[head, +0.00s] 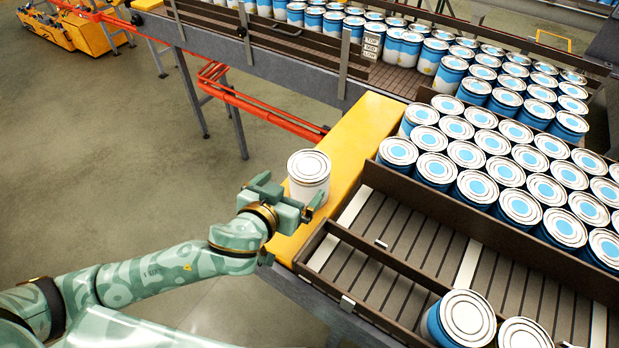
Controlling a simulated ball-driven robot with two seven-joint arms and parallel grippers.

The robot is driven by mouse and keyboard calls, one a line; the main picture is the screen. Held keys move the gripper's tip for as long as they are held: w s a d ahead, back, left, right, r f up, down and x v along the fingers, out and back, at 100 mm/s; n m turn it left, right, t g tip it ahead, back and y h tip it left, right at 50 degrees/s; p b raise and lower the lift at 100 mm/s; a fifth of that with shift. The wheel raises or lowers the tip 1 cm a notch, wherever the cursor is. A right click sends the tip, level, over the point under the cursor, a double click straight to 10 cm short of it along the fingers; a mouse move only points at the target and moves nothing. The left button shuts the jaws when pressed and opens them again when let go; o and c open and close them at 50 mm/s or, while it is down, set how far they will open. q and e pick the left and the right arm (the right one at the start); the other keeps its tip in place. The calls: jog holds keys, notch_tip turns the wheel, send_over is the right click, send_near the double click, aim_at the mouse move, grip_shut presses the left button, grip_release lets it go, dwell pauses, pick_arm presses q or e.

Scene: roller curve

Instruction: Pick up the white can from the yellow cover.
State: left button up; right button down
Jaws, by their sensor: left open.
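The white can (309,174) stands upright near the left edge of the yellow cover (347,146). It has a plain white side and a white ringed lid. My left gripper (296,192) comes in from the left at the can, its fingers open around or right beside the can's lower part. One finger shows in front of the can at its lower right; the other is at its left side. I cannot tell whether either finger touches it. My right gripper is not in view.
Rows of blue-and-white cans (490,160) fill the conveyor right of the cover. A dark guide rail (440,212) borders an empty roller lane (400,250). Two cans, one of them a blue-sided can (462,318), stand at the bottom right.

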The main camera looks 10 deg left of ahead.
aim_at(308, 166)
pick_arm(q)
jog(key=x, duration=0.6)
jog(key=p+x, duration=0.1)
jog(key=x, duration=0.4)
jog(key=shift+w, duration=0.3)
jog(key=shift+s, duration=0.15)
jog(key=shift+c, duration=0.3)
jog(key=shift+r, duration=0.1)
jog(key=c, duration=1.2)
jog(key=shift+r, duration=0.1)
